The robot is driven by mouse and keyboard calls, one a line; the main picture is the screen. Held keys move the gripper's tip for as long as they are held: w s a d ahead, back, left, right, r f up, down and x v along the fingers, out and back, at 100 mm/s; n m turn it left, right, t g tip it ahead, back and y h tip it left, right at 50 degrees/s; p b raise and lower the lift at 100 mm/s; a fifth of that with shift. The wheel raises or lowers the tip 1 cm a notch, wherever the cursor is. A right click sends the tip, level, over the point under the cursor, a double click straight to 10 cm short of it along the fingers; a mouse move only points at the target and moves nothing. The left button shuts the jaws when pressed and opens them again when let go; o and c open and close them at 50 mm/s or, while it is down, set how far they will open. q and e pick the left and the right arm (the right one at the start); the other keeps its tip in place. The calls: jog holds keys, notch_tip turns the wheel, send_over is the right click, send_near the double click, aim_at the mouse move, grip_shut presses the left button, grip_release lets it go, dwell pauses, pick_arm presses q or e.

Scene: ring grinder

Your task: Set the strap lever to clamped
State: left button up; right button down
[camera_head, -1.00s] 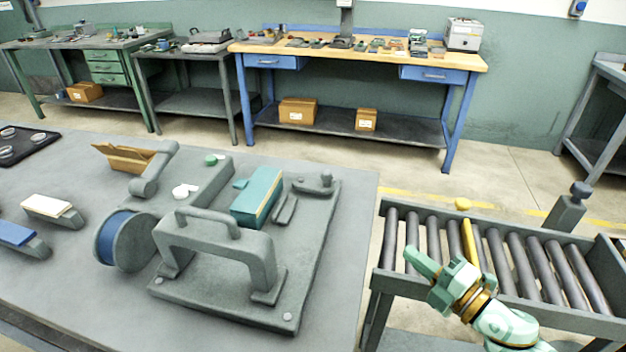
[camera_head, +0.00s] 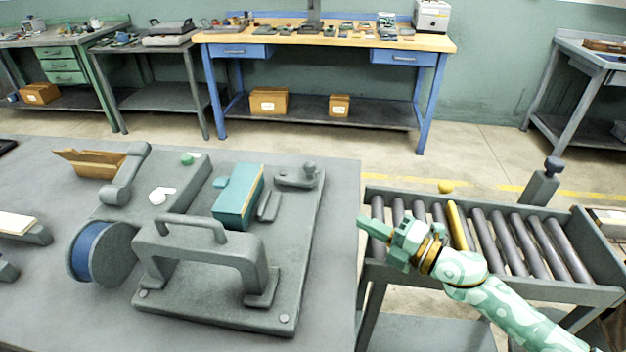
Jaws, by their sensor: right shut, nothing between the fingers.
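A grey machine base plate (camera_head: 215,312) lies on the grey table, with a grey arched handle frame (camera_head: 205,250) and a teal block (camera_head: 238,196) on it. A short grey bar (camera_head: 269,207) stands beside the teal block. My right gripper (camera_head: 372,228) is shut and empty, in front of the rollers just right of the table's edge, apart from the plate. My left gripper is out of view.
A roller stand (camera_head: 500,285) with a yellow roller and a dark-knobbed post (camera_head: 545,182) stands at right. A blue wheel (camera_head: 95,252), a wooden piece (camera_head: 92,163) and a grey arm (camera_head: 127,178) are left of the plate. Table space right of the plate is clear.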

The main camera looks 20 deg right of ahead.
jog(key=b+x, duration=0.1)
jog(key=x, duration=1.4)
jog(key=shift+f, duration=0.1)
jog(key=shift+w+a+b, duration=0.3)
jog(key=shift+w+b, duration=0.1)
jog(key=shift+w, duration=0.3)
jog(key=shift+w+d+b, duration=0.65)
jog(key=shift+w+d, duration=0.45)
jog(key=shift+w, duration=0.05)
jog(key=shift+w+d+r, duration=0.1)
jog(key=shift+w+r, duration=0.05)
jog(key=shift+r, duration=0.05)
